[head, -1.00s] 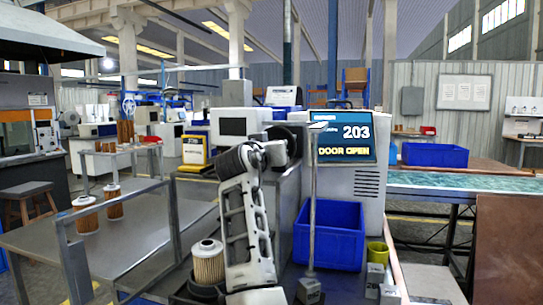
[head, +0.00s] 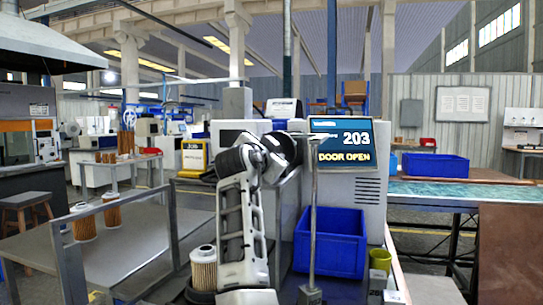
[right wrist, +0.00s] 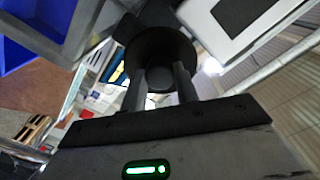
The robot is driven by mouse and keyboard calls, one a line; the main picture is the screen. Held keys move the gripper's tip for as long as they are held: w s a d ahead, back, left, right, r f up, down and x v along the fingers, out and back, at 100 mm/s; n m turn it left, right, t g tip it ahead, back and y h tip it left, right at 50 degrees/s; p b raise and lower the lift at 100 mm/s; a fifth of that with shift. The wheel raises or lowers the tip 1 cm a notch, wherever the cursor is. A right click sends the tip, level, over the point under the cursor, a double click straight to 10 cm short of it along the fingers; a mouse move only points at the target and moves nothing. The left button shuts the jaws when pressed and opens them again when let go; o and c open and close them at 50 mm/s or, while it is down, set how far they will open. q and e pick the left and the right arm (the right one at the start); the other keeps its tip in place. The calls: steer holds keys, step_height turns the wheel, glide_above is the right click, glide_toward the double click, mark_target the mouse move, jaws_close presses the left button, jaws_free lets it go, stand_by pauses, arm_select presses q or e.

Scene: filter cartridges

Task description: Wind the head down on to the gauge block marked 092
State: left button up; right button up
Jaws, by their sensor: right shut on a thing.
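My right arm rises through the middle of the head view and reaches toward the machine; its gripper is hidden there behind the arm links. In the right wrist view my right gripper (right wrist: 160,84) is shut on a dark round knob-like part (right wrist: 160,48). Small grey blocks (head: 377,281) stand at the lower right of the head view, and another block (head: 310,295) is at the foot of a thin upright post (head: 314,210). Their markings are too small to read, so I cannot tell which is 092. My left gripper is not in view.
A screen (head: 341,143) reads 203 and DOOR OPEN. A pleated filter cartridge (head: 203,268) stands left of my arm; two more (head: 82,222) (head: 111,207) stand on the left table.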

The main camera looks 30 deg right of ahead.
steer(key=shift+m, duration=0.3)
steer(key=o, duration=1)
steer(key=b+v, duration=0.2)
steer(key=v, duration=1.4)
steer(key=shift+s+r, duration=0.1)
steer(key=shift+r, duration=0.05)
